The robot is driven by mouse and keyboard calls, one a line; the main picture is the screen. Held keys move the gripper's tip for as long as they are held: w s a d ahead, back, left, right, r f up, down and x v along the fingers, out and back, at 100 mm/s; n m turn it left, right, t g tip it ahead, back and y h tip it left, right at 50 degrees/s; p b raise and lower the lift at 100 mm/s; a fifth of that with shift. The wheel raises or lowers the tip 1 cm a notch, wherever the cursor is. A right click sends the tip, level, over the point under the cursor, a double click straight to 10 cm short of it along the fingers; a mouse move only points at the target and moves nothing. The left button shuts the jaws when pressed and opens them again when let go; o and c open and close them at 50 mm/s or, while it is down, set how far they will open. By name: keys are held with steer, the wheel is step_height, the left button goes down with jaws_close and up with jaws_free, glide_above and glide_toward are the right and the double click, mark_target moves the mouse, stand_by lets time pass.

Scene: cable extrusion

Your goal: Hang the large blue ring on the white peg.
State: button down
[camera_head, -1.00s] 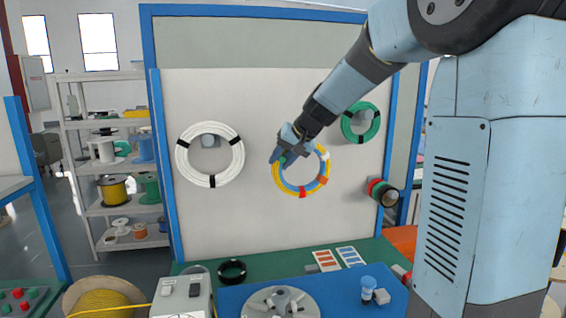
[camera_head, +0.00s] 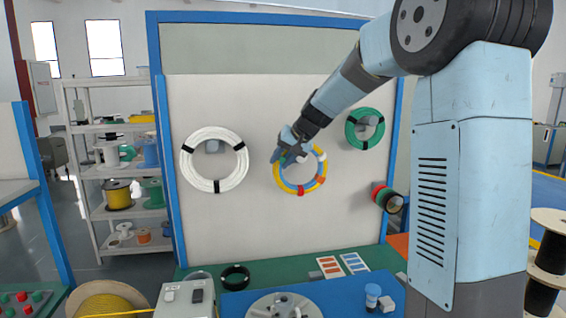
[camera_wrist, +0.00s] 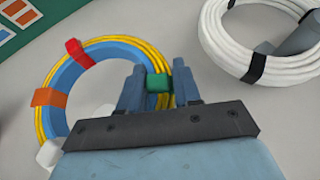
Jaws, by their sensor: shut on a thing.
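The blue ring (camera_head: 285,180) has yellow strands around its outer edge and red, orange, white and green marks. I cannot tell whether the yellow is a separate ring. My gripper (camera_head: 291,153) is shut on its upper left part in the head view, in front of the pale board. In the wrist view my gripper (camera_wrist: 157,86) has its fingers on either side of a green band (camera_wrist: 158,84) of the blue ring (camera_wrist: 70,80). A whitish shape (camera_wrist: 100,112) shows inside the ring. I cannot tell whether it is the white peg or whether the ring touches the board.
A white coil (camera_head: 190,170) hangs on a grey peg (camera_head: 212,146) at left. A green coil (camera_head: 378,139) hangs at upper right. A black coil (camera_head: 235,277) lies on the bench below.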

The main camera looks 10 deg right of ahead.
steer(key=shift+w, duration=1.65)
steer(key=shift+s+f, duration=0.2)
steer(key=shift+f, duration=0.6)
steer(key=c, duration=0.7)
jaws_free()
steer(key=shift+s+d+f, duration=0.1)
steer(key=shift+s+d, duration=0.05)
steer(key=shift+s, duration=1.05)
steer(key=shift+s+r, duration=0.15)
steer(key=shift+s, duration=1.7)
steer(key=shift+s+r, duration=0.15)
steer(key=shift+s, duration=1.65)
